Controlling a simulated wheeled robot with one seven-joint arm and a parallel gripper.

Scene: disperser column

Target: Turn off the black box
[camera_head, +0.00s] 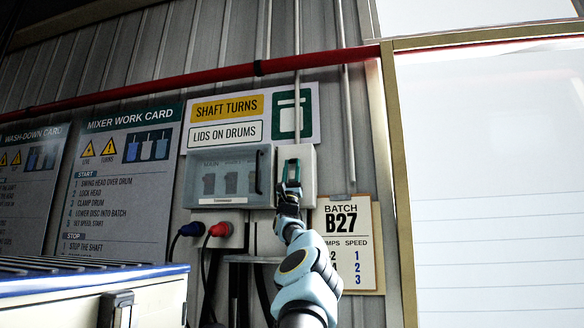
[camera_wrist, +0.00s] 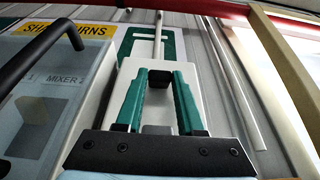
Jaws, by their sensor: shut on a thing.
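A narrow pale grey box (camera_head: 308,164) hangs on the wall, with a conduit rising from its top. It also shows in the wrist view (camera_wrist: 207,86). No separate box in view is plainly black. My gripper (camera_head: 291,170) is at the front of this pale box. In the wrist view, its two teal fingers (camera_wrist: 157,82) lean inward and are shut on a small black block (camera_wrist: 157,74) on the box front. The fingers hide part of the block, and its switch position cannot be read.
A box with a clear cover (camera_head: 228,176) and a dark upright handle (camera_head: 259,172) sits close on the left. A batch card (camera_head: 354,240) hangs to the right. A cabinet (camera_head: 90,295) stands lower left.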

